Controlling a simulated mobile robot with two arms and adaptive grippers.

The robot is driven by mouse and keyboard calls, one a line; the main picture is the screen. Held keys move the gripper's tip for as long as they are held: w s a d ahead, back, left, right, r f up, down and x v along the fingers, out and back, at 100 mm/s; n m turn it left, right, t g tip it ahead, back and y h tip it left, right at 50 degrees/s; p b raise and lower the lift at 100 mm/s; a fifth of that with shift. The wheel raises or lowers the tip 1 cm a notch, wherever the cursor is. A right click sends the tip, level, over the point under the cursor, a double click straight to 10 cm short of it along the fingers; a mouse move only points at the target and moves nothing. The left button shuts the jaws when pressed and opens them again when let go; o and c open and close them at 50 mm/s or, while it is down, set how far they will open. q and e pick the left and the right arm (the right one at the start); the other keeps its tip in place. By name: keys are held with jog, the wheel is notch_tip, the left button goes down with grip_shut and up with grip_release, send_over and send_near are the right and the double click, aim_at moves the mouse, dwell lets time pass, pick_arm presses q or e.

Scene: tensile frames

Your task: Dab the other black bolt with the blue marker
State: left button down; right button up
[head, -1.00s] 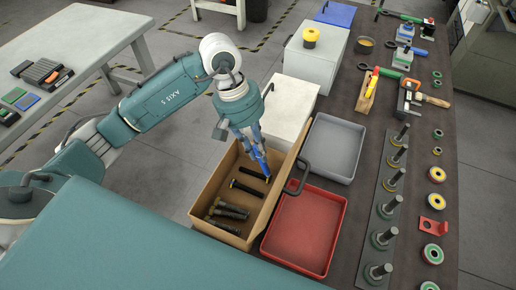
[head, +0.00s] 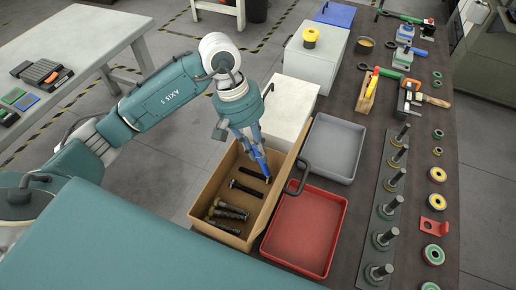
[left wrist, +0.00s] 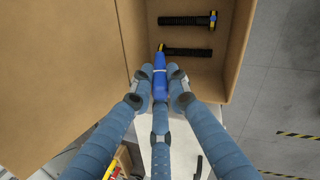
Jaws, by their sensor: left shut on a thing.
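My left gripper (head: 257,146) is shut on the blue marker (head: 262,163), which points down into an open brown drawer (head: 205,185). In the left wrist view the marker (left wrist: 160,75) sits between the fingers, its tip by the left end of a black bolt (left wrist: 188,53). That end shows some yellow. I cannot tell whether the tip touches it. Another black bolt (left wrist: 187,20) lies beyond, with yellow and blue at its right end. In the head view a black bolt (head: 246,188) lies just below the marker tip. My right gripper is not in view.
Several more dark bolts (head: 228,212) lie in the drawer's near end. A red tray (head: 305,230), a grey tray (head: 333,147) and a row of upright posts (head: 390,207) are further right.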

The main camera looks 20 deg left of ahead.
pick_arm(q)
jog(key=shift+s+f, duration=0.1)
jog(key=shift+f, duration=0.05)
jog(key=shift+r+p, duration=0.8)
jog(key=shift+r, duration=2.3)
